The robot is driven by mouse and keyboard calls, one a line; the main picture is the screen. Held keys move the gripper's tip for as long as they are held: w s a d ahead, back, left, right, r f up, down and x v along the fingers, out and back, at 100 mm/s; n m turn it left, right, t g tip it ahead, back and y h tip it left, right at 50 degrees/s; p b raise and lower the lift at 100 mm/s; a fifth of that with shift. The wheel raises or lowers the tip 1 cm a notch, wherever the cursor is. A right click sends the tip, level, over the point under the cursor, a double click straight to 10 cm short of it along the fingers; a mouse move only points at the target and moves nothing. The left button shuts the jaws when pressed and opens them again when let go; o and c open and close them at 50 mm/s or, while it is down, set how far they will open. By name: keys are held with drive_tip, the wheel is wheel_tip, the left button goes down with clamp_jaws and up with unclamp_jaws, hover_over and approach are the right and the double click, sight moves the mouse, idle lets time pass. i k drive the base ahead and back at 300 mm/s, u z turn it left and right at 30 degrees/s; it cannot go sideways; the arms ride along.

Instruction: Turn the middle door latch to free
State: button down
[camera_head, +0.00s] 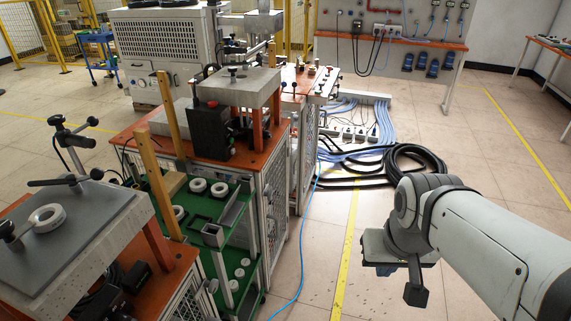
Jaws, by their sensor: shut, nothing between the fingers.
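The middle machine stands left of centre with an orange-brown top (150,125). Its mesh-panelled cabinet side (274,205) faces right, towards the aisle. I cannot make out the middle door latch at this size. My gripper (400,278) is at the lower right, at the end of my white arm. It points down over the floor, well to the right of the cabinet, apart from it and touching nothing. It is shut and empty, though its fingertips are partly hidden by its own body.
Green shelves (215,225) with white rings stand beside the mesh cabinet. A grey-topped bench (80,235) is at the near left. A thin blue cable (302,265) and a coiled black hose (415,158) lie on the floor. The floor between cabinet and gripper is mostly clear.

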sight(270, 194)
drive_tip(key=z, duration=0.2)
drive_tip(key=k, duration=0.2)
drive_tip(key=u, duration=0.7)
drive_tip(key=i, duration=1)
drive_tip(key=u, duration=1.15)
drive_tip(key=k, duration=0.8)
drive_tip(key=z, duration=0.3)
drive_tip(key=i, duration=0.45)
